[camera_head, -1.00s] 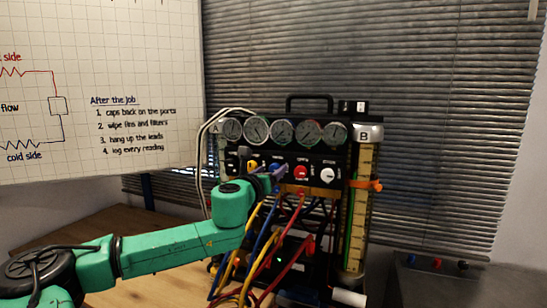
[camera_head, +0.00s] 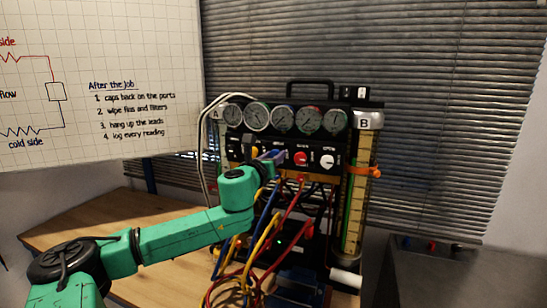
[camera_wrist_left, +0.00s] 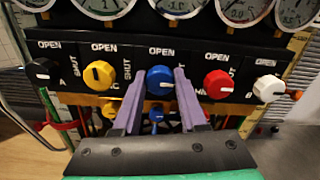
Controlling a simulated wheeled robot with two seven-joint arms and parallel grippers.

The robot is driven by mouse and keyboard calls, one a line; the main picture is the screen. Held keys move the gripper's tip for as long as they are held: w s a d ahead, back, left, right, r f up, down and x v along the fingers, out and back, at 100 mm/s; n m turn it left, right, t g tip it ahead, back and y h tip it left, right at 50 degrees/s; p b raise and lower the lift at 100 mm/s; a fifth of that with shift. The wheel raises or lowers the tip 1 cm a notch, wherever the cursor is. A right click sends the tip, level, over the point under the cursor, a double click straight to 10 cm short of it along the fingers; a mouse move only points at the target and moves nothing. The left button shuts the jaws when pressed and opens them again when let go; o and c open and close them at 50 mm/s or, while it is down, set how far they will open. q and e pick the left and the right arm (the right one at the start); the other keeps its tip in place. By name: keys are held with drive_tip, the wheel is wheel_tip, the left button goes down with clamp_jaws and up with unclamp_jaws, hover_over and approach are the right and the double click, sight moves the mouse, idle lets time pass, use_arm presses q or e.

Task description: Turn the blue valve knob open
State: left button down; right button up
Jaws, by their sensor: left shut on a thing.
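The blue valve knob (camera_wrist_left: 159,79) sits in the middle of a row on the black panel, with OPEN printed above it. A pale pointer mark shows on its face, but its exact angle is hard to read. My left gripper (camera_head: 272,157) reaches the panel from the left. In the wrist view its purple fingers stand on both sides of the blue knob, shut on it. The fingers hide the knob's lower sides and parts of the lettering beside it. In the head view the gripper mostly covers the knob. My right gripper is out of view.
A yellow knob (camera_wrist_left: 98,75) is left of the blue one, and a red knob (camera_wrist_left: 218,84) and a white knob (camera_wrist_left: 268,88) are right. Gauges (camera_head: 283,119) sit above. Colored hoses (camera_head: 262,237) hang below. The wooden table (camera_head: 110,218) is clear at left.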

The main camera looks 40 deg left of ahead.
use_arm(q)
drive_tip(key=shift+n, duration=0.4)
drive_tip(key=n+b, duration=0.2)
drive_tip(key=n, duration=1.5)
drive_tip(key=shift+a+f+b, duration=0.1)
drive_tip(key=shift+b, duration=0.3)
drive_tip(key=shift+c, duration=2.2)
unclamp_jaws()
